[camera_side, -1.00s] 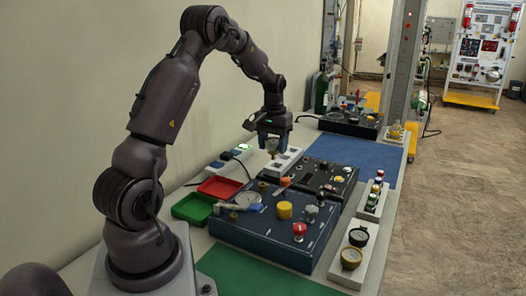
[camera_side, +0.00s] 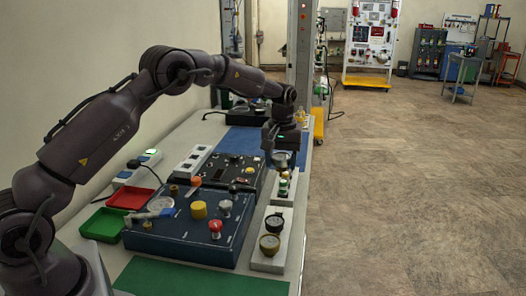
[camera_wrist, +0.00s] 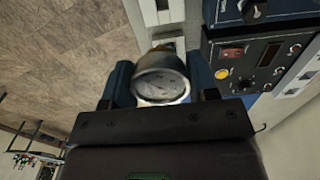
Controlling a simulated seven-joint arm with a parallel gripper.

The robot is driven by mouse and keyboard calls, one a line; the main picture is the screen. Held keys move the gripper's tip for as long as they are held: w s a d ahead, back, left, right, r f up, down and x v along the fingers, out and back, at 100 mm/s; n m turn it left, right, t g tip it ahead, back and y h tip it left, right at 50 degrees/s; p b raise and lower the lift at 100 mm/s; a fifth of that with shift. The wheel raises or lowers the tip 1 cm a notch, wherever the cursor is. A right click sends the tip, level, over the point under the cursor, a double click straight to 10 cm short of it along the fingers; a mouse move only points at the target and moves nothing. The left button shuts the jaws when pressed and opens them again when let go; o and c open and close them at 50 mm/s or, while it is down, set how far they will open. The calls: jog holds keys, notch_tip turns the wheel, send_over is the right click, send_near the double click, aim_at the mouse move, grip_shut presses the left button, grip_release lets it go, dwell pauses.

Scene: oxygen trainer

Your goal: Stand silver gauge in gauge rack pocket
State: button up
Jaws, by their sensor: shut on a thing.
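The silver gauge (camera_wrist: 161,78) with a pale round dial is held between the blue fingers of my gripper (camera_wrist: 162,88) in the wrist view. In the side view, my gripper (camera_side: 281,148) points down with the gauge (camera_side: 281,159) at its tips, over the far part of the right-hand row of racks. The near white rack (camera_side: 264,262) holds a black-rimmed gauge (camera_side: 274,223) and a brass-rimmed gauge (camera_side: 270,244). The small rack behind it holds coloured fittings (camera_side: 283,186) just below the gripper. I cannot tell whether the held gauge touches anything.
A blue panel box (camera_side: 185,235) with knobs and a black panel box (camera_side: 222,180) stand left of the racks. A white rack with openings (camera_side: 192,160) is farther back left. Red (camera_side: 130,196) and green (camera_side: 103,225) trays lie at left. The table's right edge is close to the racks.

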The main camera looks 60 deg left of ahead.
notch_tip(320, 180, down, 7)
jog(key=shift+s+a, duration=0.1)
dwell(0.4)
jog(key=shift+f, duration=2.4)
jog(key=shift+f, duration=0.2)
jog(key=shift+f, duration=1.25)
jog(key=o, duration=0.9)
jog(key=shift+f, duration=0.1)
jog(key=shift+o, duration=0.2)
